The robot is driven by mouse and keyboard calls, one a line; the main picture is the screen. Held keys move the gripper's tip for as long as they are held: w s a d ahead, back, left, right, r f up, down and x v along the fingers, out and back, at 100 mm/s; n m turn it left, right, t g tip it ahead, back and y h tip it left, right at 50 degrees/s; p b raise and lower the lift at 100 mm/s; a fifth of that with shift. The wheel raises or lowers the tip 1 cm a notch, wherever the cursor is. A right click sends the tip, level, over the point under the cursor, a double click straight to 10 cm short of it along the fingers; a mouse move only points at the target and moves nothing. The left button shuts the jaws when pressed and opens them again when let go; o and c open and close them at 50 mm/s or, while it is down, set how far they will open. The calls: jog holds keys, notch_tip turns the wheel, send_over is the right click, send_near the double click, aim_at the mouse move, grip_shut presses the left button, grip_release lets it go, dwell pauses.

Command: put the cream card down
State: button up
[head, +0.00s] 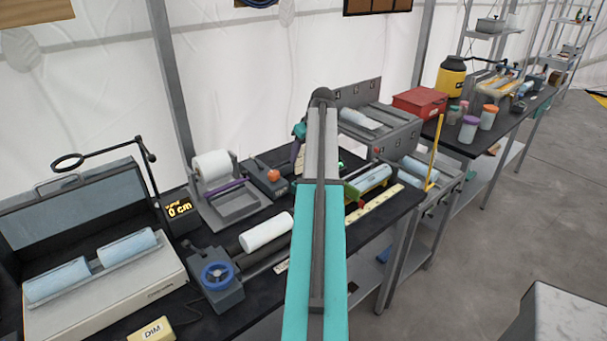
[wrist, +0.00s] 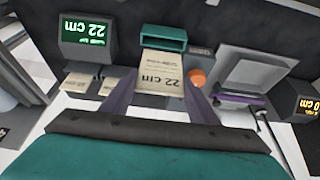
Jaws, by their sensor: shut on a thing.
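The cream card (wrist: 160,72) shows in the middle of the wrist view, printed "22 cm", which appears upside down. My gripper (wrist: 158,88) is shut on it, with a purple finger at each side. The card's far end meets a teal block with a slot (wrist: 163,38); I cannot tell whether it is inside or just in front. The teal block shows partly there, left of the arm (head: 299,131).
A display reading "22 cm" (wrist: 84,32) stands beside the teal block, with smaller cream cards (wrist: 108,84) below it. An orange knob device (head: 268,178), a white roll holder (head: 222,195) and a "0 cm" display (head: 180,208) crowd the dark bench. A yellow rod (head: 435,152) stands upright right of the arm.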

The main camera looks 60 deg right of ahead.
jog(key=shift+f+p, duration=0.5)
jog(key=shift+f, duration=1.5)
jog(key=shift+f+p, duration=0.65)
jog(key=shift+f, duration=1.2)
jog(key=shift+f, duration=0.2)
jog(key=o, duration=1)
jog(key=shift+r, duration=0.1)
jog(key=shift+b+v, duration=1.6)
jog(key=shift+v, duration=4.5)
